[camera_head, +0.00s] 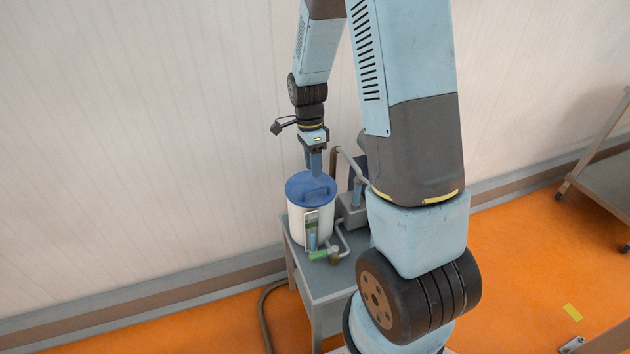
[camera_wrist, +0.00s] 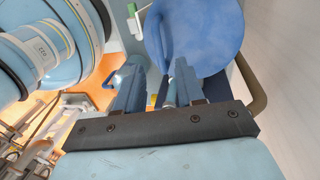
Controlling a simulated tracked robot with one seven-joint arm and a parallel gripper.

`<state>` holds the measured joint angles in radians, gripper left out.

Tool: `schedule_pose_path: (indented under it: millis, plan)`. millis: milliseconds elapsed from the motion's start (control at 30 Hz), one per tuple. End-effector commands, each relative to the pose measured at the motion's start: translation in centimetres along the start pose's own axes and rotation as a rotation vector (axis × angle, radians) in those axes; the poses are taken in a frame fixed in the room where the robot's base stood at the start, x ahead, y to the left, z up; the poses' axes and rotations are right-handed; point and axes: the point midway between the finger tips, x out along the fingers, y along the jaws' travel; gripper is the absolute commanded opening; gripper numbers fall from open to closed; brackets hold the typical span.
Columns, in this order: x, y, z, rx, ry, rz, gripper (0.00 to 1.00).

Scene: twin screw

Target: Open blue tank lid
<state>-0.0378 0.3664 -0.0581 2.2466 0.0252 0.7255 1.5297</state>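The white tank (camera_head: 297,223) stands on a small grey table, and its round blue lid (camera_head: 300,183) lies flat on top, with a raised blue handle (camera_head: 315,195). My gripper (camera_head: 314,172) points down just above the lid, by its back edge. In the wrist view the blue lid (camera_wrist: 210,38) fills the upper middle, beyond the fingertips. My gripper's two fingers (camera_wrist: 160,66) stand apart with a gap between them. I see no held object. Whether a fingertip touches the lid I cannot tell.
Pipes (camera_head: 341,238) and a grey box (camera_head: 352,212) sit right of the tank on the table (camera_head: 330,283). The pale wall (camera_head: 140,130) is close behind. A grey cart (camera_head: 600,175) stands at the far right. Orange floor between is mostly clear.

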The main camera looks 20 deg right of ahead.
Motion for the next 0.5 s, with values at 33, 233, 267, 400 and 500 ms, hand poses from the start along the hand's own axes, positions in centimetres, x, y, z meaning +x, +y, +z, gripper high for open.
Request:
schedule_pose_path:
  millis: [33,233,267,400,500]
  plan:
    - [1.0,0.1,0.0,0.001,0.0,0.005,0.38]
    - [3.8,0.1,0.0,0.0,0.0,0.003,0.38]
    - [4.2,0.0,0.0,0.0,0.0,0.002,0.38]
    - [5.2,0.0,0.0,0.0,0.0,0.001,0.38]
    - [5.5,0.0,0.0,0.0,0.0,-0.001,0.38]
